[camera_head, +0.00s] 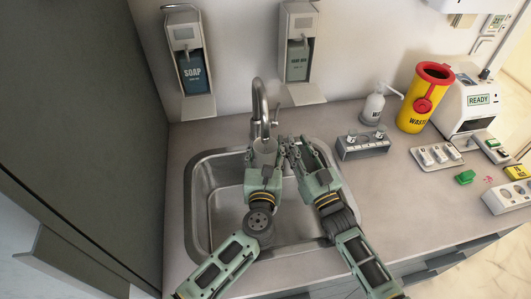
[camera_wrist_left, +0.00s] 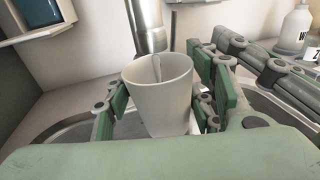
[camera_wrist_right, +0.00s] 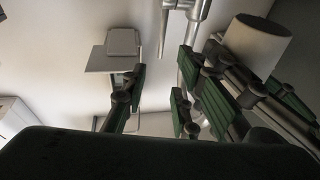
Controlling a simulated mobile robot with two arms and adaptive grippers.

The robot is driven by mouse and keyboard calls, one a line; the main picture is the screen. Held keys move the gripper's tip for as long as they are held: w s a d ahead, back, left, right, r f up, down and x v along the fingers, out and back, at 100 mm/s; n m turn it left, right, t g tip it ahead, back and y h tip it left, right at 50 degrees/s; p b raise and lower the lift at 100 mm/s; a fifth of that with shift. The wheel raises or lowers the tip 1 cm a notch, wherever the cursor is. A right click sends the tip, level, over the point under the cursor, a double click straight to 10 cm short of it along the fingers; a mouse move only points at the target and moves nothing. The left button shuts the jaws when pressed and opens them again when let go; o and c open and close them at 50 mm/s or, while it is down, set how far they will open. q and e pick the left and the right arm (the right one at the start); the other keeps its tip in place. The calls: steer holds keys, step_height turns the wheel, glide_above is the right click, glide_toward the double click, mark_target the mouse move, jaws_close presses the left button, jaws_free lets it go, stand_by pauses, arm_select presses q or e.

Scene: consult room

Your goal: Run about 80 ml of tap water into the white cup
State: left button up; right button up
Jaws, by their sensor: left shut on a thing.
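The white cup (camera_head: 265,146) is upright below the tap (camera_head: 261,100), over the sink. My left gripper (camera_head: 263,160) is shut on its sides; in the left wrist view the cup (camera_wrist_left: 158,95) sits between the two finger pads. A thin pale streak shows inside the cup, and I cannot tell whether it is water. The water level is not visible. My right gripper (camera_head: 288,148) is just right of the cup, near the tap. In the right wrist view its fingers (camera_wrist_right: 158,98) stand apart with nothing between them. The tap (camera_wrist_right: 190,45) and cup (camera_wrist_right: 258,42) show beside them.
The steel sink (camera_head: 223,200) lies beneath both grippers. A soap dispenser (camera_head: 193,72) and another dispenser (camera_head: 297,60) hang on the wall behind. A pump bottle (camera_head: 373,105), small rack (camera_head: 363,146) and yellow waste bin (camera_head: 425,100) stand right of the sink.

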arm_select(q)
steer(key=s, duration=0.7)
steer(key=shift+s+a+r, duration=0.1)
steer(key=shift+s+a, duration=0.1)
steer(key=shift+s, duration=0.05)
steer(key=shift+w, duration=0.1)
